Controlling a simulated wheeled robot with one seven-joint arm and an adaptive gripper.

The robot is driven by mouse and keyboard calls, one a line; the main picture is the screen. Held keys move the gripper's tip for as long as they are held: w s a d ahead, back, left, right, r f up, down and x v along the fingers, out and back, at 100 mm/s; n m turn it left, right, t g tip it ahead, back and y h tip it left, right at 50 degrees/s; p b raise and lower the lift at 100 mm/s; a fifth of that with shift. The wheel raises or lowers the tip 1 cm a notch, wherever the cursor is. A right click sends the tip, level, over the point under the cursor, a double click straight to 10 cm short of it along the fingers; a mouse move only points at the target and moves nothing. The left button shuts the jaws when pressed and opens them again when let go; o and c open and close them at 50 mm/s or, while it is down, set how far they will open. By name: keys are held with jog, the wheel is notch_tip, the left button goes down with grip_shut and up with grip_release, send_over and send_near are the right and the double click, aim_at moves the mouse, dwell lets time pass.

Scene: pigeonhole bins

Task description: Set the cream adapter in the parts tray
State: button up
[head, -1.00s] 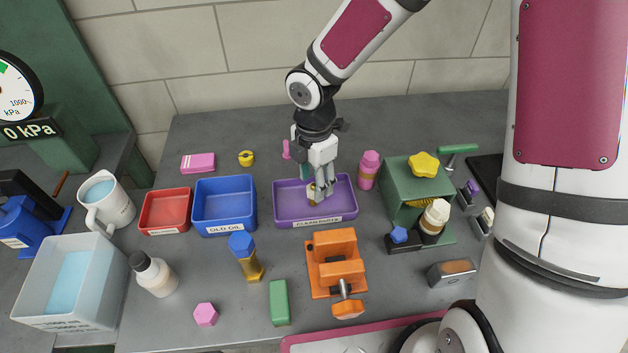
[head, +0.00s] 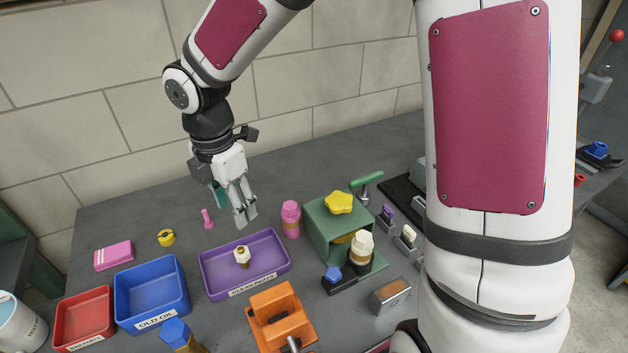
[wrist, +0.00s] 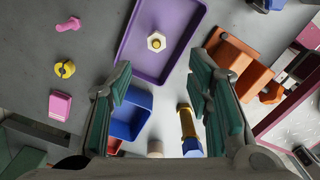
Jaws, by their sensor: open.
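The cream adapter (head: 242,254), a cream hex piece with a brass-coloured part, sits inside the purple parts tray (head: 219,295), labelled "CLEAN PARTS". In the wrist view, the adapter (wrist: 156,42) shows its hex end with a brass centre, on the floor of the tray (wrist: 150,76). My gripper (head: 245,222) is open and empty, raised above the tray's back side and apart from the adapter. In the wrist view, my gripper's teal-padded fingers (wrist: 160,80) are spread with nothing between them.
A blue "OLD OIL" bin (head: 152,293) and a red bin (head: 83,318) stand left of the tray. An orange vise (head: 279,312) is in front. A pink bottle-like piece (head: 291,219) and a green box (head: 330,222) with a yellow knob stand right. The bench behind the tray is mostly clear.

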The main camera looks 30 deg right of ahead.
jog(key=s+d+r+m+t, duration=0.2)
jog(key=s+d+r+m, duration=0.4)
jog(key=m, duration=0.5)
jog(key=s+d+r+m+t, duration=0.3)
jog(key=s+d+r+m, duration=0.3)
jog(key=s+r+m, duration=0.4)
jog(key=shift+s+m, duration=1.1)
jog(key=shift+s, duration=0.15)
